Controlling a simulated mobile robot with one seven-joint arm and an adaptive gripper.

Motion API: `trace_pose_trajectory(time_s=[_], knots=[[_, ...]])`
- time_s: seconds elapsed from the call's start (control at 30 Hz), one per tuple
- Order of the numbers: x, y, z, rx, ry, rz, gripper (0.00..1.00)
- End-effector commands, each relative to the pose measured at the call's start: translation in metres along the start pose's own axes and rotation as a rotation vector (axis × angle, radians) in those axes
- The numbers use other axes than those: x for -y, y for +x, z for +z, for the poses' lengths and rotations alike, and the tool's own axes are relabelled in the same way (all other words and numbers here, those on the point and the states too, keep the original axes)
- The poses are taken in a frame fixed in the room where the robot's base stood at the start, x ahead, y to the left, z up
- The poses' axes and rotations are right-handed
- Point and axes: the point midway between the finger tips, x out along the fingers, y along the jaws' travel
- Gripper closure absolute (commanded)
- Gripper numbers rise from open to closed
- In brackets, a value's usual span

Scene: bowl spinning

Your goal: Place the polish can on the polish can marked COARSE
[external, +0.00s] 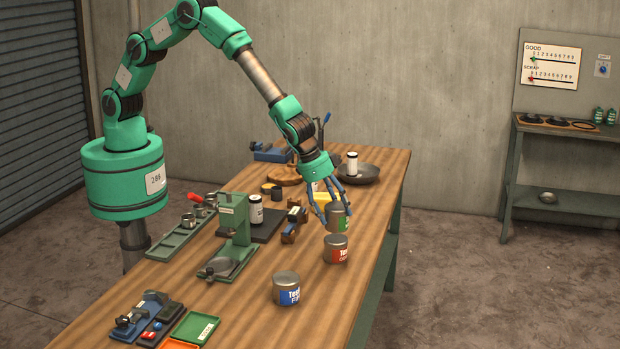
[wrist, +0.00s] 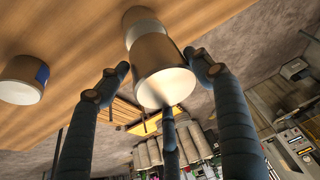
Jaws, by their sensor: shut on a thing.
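My gripper (external: 330,205) is pointed down with its long blue fingers shut on a grey can with a green label (external: 339,221). In the wrist view this can (wrist: 160,62) sits between the dark fingers (wrist: 160,75). I cannot tell whether its base touches the table. The polish can with the orange-red label (external: 336,250), its text starting with "CO", stands upright on the table just nearer the camera. Another can shows beyond the held can in the wrist view (wrist: 142,20). A can with a blue label (external: 286,289) stands nearer the table's front; it also shows in the wrist view (wrist: 25,80).
The wooden table (external: 330,300) is clear around the blue can. A green stand (external: 235,240), a dark board with a white jar (external: 256,212) and small dark blocks lie to the left. A dark pan (external: 362,174) with another jar is behind my gripper. Coloured trays (external: 195,327) lie front left.

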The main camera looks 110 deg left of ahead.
Motion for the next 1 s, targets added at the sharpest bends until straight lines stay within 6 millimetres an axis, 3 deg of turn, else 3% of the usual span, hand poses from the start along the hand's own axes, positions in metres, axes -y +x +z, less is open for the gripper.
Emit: trace_pose_trajectory(time_s=[0.27, 0.63, 1.0], knots=[[0.000, 0.001, 0.001, -0.001, 0.000, 0.000, 0.76], [0.000, 0.030, 0.013, -0.002, 0.000, 0.001, 0.76], [0.000, 0.032, 0.014, -0.002, 0.000, 0.001, 0.76]])
